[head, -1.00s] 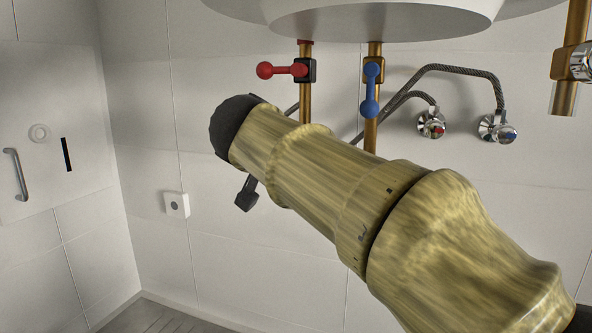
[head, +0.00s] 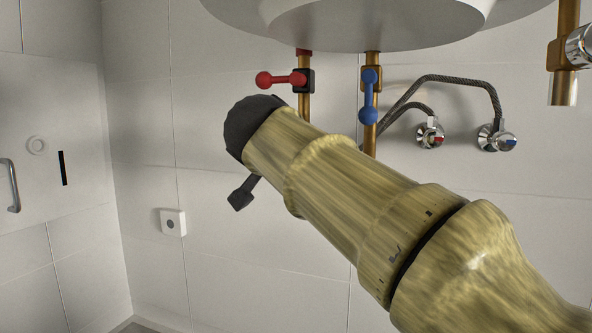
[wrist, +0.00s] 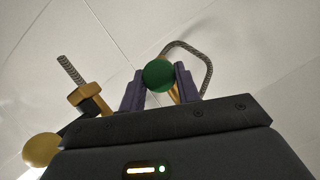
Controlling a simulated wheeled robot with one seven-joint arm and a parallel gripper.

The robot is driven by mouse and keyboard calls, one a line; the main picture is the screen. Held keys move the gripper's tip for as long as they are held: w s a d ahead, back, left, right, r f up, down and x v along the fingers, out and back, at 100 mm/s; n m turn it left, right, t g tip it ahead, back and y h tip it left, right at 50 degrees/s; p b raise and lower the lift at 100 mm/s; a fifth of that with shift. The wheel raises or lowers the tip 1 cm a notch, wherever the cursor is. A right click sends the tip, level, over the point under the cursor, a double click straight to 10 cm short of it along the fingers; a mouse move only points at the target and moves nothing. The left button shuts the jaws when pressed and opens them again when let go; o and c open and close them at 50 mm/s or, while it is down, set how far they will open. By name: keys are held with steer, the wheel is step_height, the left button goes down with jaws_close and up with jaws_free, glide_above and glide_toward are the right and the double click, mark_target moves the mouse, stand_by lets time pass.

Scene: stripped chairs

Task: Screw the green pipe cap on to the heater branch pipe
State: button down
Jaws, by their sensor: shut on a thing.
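The green pipe cap (wrist: 159,75) is round and sits between the two purple fingers of my gripper (wrist: 160,84) in the wrist view. The fingers are shut on it. In the head view my arm covers the gripper and the cap. A copper pipe (head: 563,88) with an open lower end hangs at the upper right of the head view, with a chrome fitting on it; I cannot tell for sure whether it is the heater branch pipe. In the wrist view a threaded grey rod (wrist: 70,69) rises from a brass-coloured fitting (wrist: 90,94), left of and apart from the cap.
A white basin (head: 375,22) overhangs two copper pipes with a red valve (head: 281,79) and a blue valve (head: 369,97). Braided hoses (head: 455,80) run to two chrome wall valves (head: 432,133). A small white box (head: 172,222) is on the wall.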

steer(key=m+y+b, duration=0.1)
steer(key=m+b, duration=0.1)
steer(key=b, duration=0.1)
steer(key=m+t+b, duration=0.1)
steer(key=m+b, duration=0.1)
steer(key=b, duration=0.2)
steer(key=m+t+y+b, duration=0.1)
steer(key=b, duration=0.3)
steer(key=shift+d+f+m+y, duration=0.2)
steer(key=shift+f+m+y, duration=0.1)
steer(key=shift+m, duration=0.1)
steer(key=shift+s+r, duration=0.1)
steer(key=shift+r, duration=0.05)
steer(key=shift+b, duration=0.3)
steer(key=m+t+b, duration=0.1)
steer(key=m+b, duration=0.1)
steer(key=b, duration=0.1)
steer(key=m+t+b, duration=0.1)
steer(key=m+b, duration=0.1)
steer(key=b, duration=0.1)
steer(key=m+t+b, duration=0.1)
steer(key=m+b, duration=0.2)
steer(key=shift+f+y, duration=0.25)
steer(key=shift+y, duration=0.05)
stand_by(0.3)
